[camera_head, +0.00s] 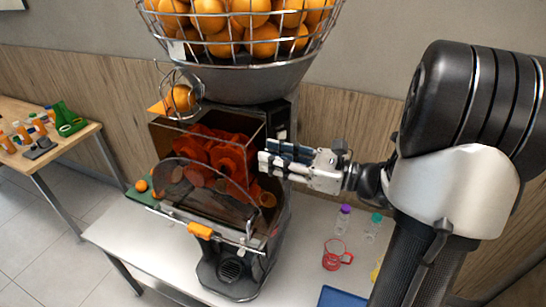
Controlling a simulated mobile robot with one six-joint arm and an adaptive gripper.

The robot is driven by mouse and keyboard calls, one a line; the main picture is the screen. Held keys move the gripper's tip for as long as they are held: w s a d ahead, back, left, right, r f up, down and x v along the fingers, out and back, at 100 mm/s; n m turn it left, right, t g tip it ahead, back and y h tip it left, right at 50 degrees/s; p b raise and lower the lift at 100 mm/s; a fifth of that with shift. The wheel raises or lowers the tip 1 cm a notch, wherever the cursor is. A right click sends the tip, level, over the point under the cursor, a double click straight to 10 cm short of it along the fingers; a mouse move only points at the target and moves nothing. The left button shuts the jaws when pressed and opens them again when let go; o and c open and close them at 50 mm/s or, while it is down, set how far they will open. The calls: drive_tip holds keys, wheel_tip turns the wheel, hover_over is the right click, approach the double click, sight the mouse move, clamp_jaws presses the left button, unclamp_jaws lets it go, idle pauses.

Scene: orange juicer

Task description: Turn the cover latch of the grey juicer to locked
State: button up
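The grey juicer (232,270) stands on a white table, with a clear cover (185,137) over its red-orange pressing parts (215,155). My gripper (265,160) reaches in from the right, its fingertips at the right edge of the cover in the picture. Whether they touch the cover cannot be told. The fingers lie close together, and any gap or thing between them cannot be made out. I cannot clearly make out the cover latch; the gripper hides part of that side. A small dark-and-white part (282,133) shows on the housing just above the gripper.
A wire basket of oranges (240,40) tops the juicer. An orange tap handle (200,230) sticks out in front. A red cup (333,256), small bottles (343,219) and a blue tray (341,298) lie at right. Another table (75,145) stands at left.

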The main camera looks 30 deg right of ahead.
drive_tip(key=shift+w+a, duration=0.2)
drive_tip(key=shift+w, duration=0.1)
drive_tip(key=shift+c, duration=0.4)
clamp_jaws()
